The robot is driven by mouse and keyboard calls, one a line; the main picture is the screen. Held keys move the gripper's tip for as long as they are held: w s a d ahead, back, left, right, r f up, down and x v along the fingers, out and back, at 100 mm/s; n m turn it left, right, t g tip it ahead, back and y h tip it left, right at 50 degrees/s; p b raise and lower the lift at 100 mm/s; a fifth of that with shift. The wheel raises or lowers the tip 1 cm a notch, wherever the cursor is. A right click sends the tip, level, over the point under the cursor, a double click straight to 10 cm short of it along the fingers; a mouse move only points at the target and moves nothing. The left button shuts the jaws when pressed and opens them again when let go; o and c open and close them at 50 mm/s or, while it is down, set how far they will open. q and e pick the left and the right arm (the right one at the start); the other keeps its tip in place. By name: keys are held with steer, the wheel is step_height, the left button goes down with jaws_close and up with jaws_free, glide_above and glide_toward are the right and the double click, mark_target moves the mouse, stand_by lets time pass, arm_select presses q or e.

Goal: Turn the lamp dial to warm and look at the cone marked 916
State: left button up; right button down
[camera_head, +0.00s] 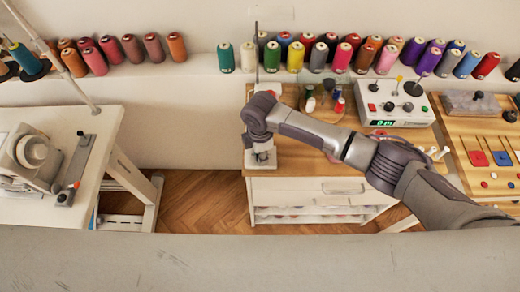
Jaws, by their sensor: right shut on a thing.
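My right arm comes in from the right and reaches across the wooden bench. Its gripper (262,153) points down at the bench's left front corner and is shut at a small whitish lamp base (249,160). A thin upright pole (256,50) rises behind it. The dial between the fingers is hidden by the gripper, so its setting cannot be read. Many coloured thread cones stand on the back ledge, among them a white cone (248,57) and a yellow cone (295,57). No number 916 is legible on any cone. My left gripper is out of view.
A grey box (395,108) with a green display and knobs stands on the bench. Thread spools stand on a small wooden stand (290,95). A board (485,140) with coloured pads lies at right. A white sewing table (95,130) stands left, with open floor (200,195) between.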

steer(key=m+p, duration=0.2)
steer(key=m, duration=0.1)
steer(key=shift+r+m, duration=0.2)
steer(key=shift+m, duration=0.1)
steer(key=shift+w+f+m+p, duration=0.1)
steer(key=shift+m+p, duration=0.7)
steer(key=shift+m, duration=0.4)
steer(key=c, duration=0.8)
jaws_free()
steer(key=shift+c, duration=0.2)
step_height(320, 180, up, 12)
